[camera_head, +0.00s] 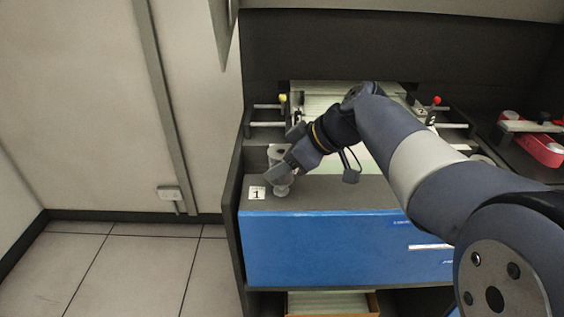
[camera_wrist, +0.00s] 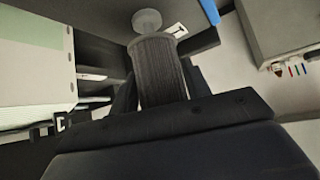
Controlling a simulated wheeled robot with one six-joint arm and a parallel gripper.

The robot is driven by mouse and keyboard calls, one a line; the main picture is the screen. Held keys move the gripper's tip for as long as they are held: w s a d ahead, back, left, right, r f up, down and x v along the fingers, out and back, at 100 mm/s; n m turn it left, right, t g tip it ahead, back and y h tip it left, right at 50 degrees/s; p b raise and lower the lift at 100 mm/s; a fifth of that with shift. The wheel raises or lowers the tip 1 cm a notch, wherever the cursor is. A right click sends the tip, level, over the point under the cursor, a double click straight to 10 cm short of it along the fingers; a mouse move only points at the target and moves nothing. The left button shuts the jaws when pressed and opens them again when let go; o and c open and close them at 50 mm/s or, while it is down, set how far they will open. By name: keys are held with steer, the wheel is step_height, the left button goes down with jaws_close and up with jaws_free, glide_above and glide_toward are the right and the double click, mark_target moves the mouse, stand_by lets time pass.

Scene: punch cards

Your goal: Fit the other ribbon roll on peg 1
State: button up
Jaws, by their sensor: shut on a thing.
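My gripper (camera_head: 283,172) is at the front left corner of the dark cabinet top, beside the white label "1" (camera_head: 257,193). In the wrist view my gripper (camera_wrist: 160,88) is shut on a dark, ribbed ribbon roll (camera_wrist: 160,65). A pale round piece (camera_wrist: 146,20) shows just past the roll's far end, close to the label (camera_wrist: 175,30). In the head view a pale round piece (camera_head: 281,189) shows below my gripper, and a pale cylinder end (camera_head: 276,152) shows above it. I cannot tell whether the roll is around the peg or only above it.
The machine bed (camera_head: 330,97) with rails and coloured knobs lies behind my arm. A blue front panel (camera_head: 330,250) drops below the cabinet top. A red holder (camera_head: 540,149) sits on the right. Open floor (camera_head: 120,270) is on the left.

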steer(key=shift+f+b, duration=1.3)
stand_by(0.4)
steer(key=o, duration=1.1)
steer(key=v, duration=1.1)
steer(key=shift+p, duration=0.4)
steer(key=x, duration=1)
steer(key=shift+w+a, duration=0.2)
steer(key=shift+a, duration=0.15)
steer(key=shift+r, duration=0.1)
steer(key=shift+s+d, duration=0.1)
